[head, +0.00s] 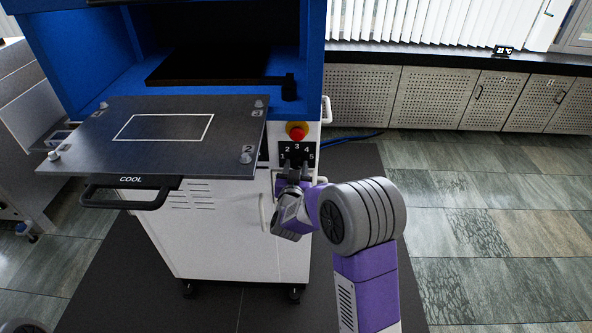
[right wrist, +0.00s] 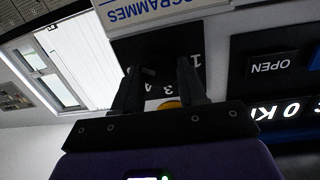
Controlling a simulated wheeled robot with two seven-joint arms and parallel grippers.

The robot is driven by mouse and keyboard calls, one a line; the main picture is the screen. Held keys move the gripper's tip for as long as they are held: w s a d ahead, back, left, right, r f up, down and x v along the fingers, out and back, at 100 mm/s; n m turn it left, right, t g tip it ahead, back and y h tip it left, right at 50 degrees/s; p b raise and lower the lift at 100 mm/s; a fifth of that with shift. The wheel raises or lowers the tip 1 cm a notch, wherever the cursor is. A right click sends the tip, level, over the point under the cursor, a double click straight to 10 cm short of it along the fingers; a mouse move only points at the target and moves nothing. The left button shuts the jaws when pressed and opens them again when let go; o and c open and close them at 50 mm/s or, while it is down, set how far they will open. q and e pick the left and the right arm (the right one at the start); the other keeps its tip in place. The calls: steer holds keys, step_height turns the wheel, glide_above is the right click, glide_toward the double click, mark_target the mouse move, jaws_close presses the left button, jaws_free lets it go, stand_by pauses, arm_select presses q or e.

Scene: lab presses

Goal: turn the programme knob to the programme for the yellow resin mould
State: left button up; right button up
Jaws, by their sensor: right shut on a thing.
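The programme dial plate (head: 297,150) is a black panel with white numbers 1 to 5 on the front of the press, just below a red emergency button. My right gripper (head: 293,172) is at the lower part of this plate, shut on the programme knob. The fingers hide most of the knob, and I cannot tell which number it points to. In the right wrist view, the two dark fingers (right wrist: 160,85) reach to the black plate, with some numbers showing between and beside them. My left gripper is not in view. I see no yellow resin mould.
The blue press (head: 300,60) stands on a white cabinet (head: 225,235). A dark plate (head: 90,130) marked COOL sticks out left of my right gripper. The red emergency button (head: 296,131) is close above the fingers. A PROGRAMMES label (right wrist: 165,12) shows upside down. Floor at the right is clear.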

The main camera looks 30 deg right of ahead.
steer(key=o, duration=1.1)
steer(key=shift+c, duration=0.2)
steer(key=p+v, duration=0.1)
steer(key=v, duration=0.6)
steer(key=shift+s+a, duration=0.2)
steer(key=shift+s, duration=0.05)
